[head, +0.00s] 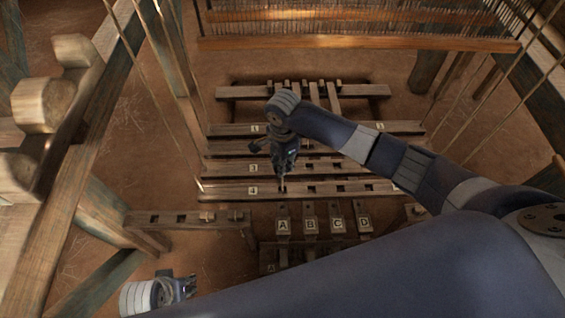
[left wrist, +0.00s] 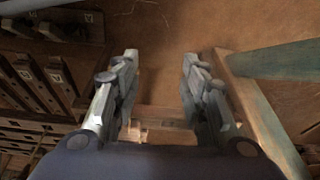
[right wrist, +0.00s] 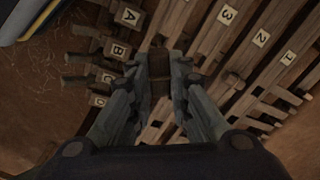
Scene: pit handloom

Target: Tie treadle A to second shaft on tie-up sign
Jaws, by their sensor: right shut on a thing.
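The treadles lie in a row with lettered tags; treadle A (head: 283,226) is leftmost, and its tag also shows in the right wrist view (right wrist: 128,16). Behind them run numbered wooden bars, including bar 3 (head: 230,168) and bar 4 (head: 225,191); the tag of bar 2 (right wrist: 260,38) shows in the right wrist view. My right gripper (head: 283,186) points down at bar 4, shut on a small brown piece (right wrist: 158,66); its lower end is unclear. My left gripper (head: 187,287) is low at the left, open and empty in the left wrist view (left wrist: 160,62). I cannot make out the tie-up sign.
A slotted wooden rail (head: 190,218) stands left of the treadles. A reed beam (head: 360,44) crosses the back. Loom posts and hanging cords flank both sides. My own arm hides the lower right. Bare earth floor shows between the frame parts.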

